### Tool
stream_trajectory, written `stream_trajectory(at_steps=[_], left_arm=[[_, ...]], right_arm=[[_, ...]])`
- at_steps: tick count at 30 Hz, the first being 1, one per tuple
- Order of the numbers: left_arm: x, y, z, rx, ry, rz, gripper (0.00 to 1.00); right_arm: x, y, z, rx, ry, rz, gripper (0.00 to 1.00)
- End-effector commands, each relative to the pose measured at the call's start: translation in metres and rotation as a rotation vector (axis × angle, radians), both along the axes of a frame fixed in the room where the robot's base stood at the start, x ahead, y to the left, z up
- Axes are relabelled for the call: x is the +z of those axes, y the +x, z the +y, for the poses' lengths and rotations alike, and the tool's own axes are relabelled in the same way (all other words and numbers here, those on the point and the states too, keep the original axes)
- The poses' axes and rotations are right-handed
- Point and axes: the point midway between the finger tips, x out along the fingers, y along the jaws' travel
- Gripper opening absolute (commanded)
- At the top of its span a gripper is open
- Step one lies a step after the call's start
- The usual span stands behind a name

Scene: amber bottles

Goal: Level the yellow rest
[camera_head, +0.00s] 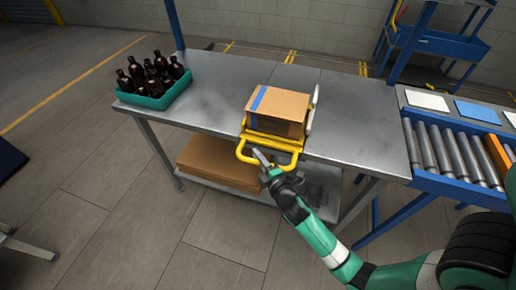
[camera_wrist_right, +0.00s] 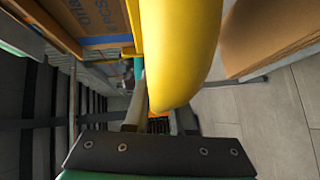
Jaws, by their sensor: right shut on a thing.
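The yellow rest (camera_head: 272,139) is at the front edge of the grey table, with its looped bar sticking out over the edge. A cardboard box (camera_head: 280,103) with a blue strip sits on it. I cannot tell exactly how far the rest tilts. My right gripper (camera_head: 260,156) is shut on the yellow bar at its front. In the right wrist view the thick yellow bar (camera_wrist_right: 184,45) runs down between the fingers (camera_wrist_right: 160,112) and hides part of them. The box (camera_wrist_right: 98,18) shows beside it. My left gripper is not in view.
A teal tray (camera_head: 157,101) of amber bottles (camera_head: 151,74) stands at the table's left end. Flat cardboard (camera_head: 215,165) lies on the shelf below. A roller conveyor (camera_head: 450,150) stands at the right. The tabletop (camera_head: 215,95) between tray and box is clear.

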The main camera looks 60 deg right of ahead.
Motion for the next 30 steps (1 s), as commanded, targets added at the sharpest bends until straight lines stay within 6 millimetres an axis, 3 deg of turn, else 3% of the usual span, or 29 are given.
stream_trajectory(at_steps=[2,12,13,18,30], left_arm=[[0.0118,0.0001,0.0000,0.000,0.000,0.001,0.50],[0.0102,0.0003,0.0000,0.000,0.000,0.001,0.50],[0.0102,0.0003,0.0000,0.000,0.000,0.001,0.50],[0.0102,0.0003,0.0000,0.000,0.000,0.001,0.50],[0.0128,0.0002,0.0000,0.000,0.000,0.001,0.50]], right_arm=[[0.0053,-0.0003,-0.0001,-0.001,0.021,0.003,0.00],[0.0022,0.0000,0.0000,-0.001,0.031,0.000,0.00],[0.0023,0.0001,0.0000,-0.001,0.031,0.000,0.25],[0.0018,-0.0001,0.0000,0.000,0.030,0.002,0.53],[0.0022,-0.0089,0.0073,0.000,0.031,0.006,0.53]])
